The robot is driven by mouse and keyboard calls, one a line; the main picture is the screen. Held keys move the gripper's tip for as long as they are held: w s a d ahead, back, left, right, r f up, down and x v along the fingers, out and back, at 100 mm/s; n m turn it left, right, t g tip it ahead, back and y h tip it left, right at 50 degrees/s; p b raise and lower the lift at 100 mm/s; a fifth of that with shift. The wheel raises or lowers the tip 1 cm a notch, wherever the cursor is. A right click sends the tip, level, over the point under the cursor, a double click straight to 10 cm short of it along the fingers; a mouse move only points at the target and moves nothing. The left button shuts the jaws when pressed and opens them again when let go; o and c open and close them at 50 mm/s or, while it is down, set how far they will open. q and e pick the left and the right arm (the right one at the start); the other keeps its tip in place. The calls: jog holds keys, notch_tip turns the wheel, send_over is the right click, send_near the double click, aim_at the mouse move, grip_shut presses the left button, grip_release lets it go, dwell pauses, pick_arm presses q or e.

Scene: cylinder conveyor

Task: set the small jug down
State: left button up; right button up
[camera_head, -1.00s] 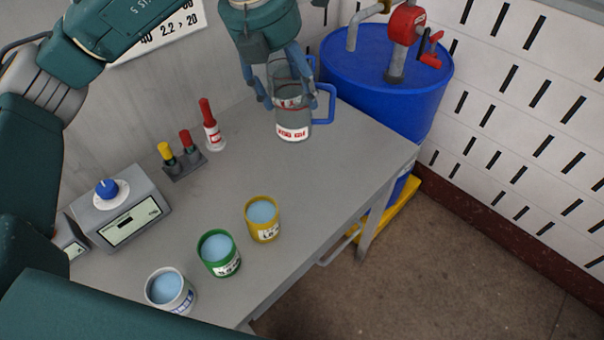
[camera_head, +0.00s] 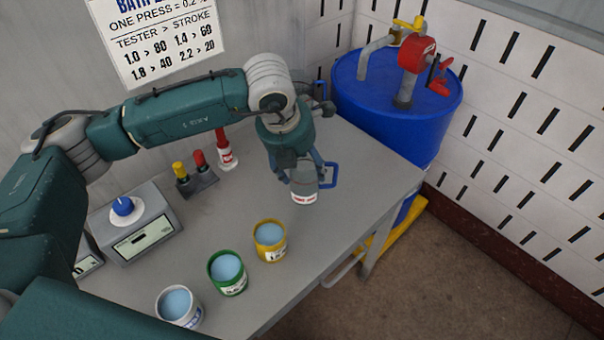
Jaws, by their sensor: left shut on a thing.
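The small jug (camera_head: 305,180) is a grey see-through vessel with a pale label carrying red print near its base and a blue handle on its right. My left gripper (camera_head: 303,172) is shut on it from above, with the fingers on either side of the body. The gripper and wrist hide the jug's top. The jug looks roughly upright over the back right part of the grey table (camera_head: 225,205). I cannot tell whether its base touches the table. My right gripper is not in view.
Yellow (camera_head: 270,241), green (camera_head: 228,274) and white (camera_head: 179,308) cups of bluish liquid stand along the front. A tester box (camera_head: 135,228), a rack (camera_head: 197,182) and a red-topped bottle (camera_head: 227,154) stand left. A blue drum (camera_head: 395,100) stands behind right.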

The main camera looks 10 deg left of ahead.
pick_arm(q)
jog(key=shift+f+p, duration=0.55)
jog(key=shift+f, duration=1.65)
jog(key=shift+f, duration=0.1)
jog(key=o, duration=1.4)
